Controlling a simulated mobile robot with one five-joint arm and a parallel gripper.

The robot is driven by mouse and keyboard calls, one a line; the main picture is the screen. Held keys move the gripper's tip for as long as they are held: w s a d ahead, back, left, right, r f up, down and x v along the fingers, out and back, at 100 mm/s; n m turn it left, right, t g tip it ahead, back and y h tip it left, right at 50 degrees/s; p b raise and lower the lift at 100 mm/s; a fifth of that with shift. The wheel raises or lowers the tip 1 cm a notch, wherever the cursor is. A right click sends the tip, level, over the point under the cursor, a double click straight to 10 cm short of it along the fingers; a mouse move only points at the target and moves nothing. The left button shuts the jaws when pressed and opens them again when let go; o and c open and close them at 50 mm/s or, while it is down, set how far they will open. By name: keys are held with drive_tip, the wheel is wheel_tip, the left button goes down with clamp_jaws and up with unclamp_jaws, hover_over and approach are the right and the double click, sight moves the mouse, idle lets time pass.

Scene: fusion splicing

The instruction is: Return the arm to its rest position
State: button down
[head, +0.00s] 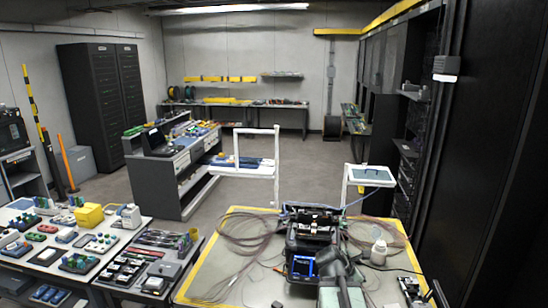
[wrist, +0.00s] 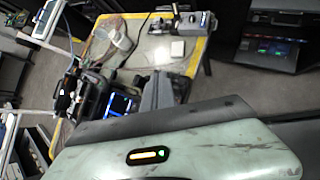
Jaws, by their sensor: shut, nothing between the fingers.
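A pale green and grey part of my arm (head: 342,292) rises from the bottom edge of the head view, just in front of the black fusion splicer (head: 312,240). In the wrist view a large pale green shell of my own body (wrist: 190,152) with a small orange light fills the lower part. The splicer shows there at the left, with its lit blue screen (wrist: 120,103). I cannot make out my gripper's fingers in either view. I see nothing held.
A white workbench (head: 60,262) with several modules is at the left. A white frame stand (head: 276,165) rises behind the table. Open floor (head: 320,165) lies beyond.

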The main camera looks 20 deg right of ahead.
drive_tip(key=w+a+f+m+y+b, duration=0.2)
drive_tip(key=a+f, duration=0.3)
drive_tip(key=a, duration=0.4)
drive_tip(key=w+a+f+m+y+b, duration=0.15)
drive_tip(key=a+f, duration=0.25)
drive_tip(key=a, duration=0.5)
drive_tip(key=w+a+f+m+y+b, duration=0.1)
drive_tip(key=a+f+m+y+b, duration=0.3)
drive_tip(key=a, duration=0.6)
drive_tip(key=s+a+f+m+g+y+p, duration=0.1)
drive_tip(key=s+a+f+m+g, duration=0.1)
drive_tip(key=s+a+m, duration=0.4)
drive_tip(key=a+m+g, duration=0.1)
drive_tip(key=a+m, duration=0.1)
drive_tip(key=m, duration=0.1)
drive_tip(key=shift+a+f+m, duration=0.15)
drive_tip(key=shift+a+m, duration=0.15)
drive_tip(key=shift+m, duration=0.05)
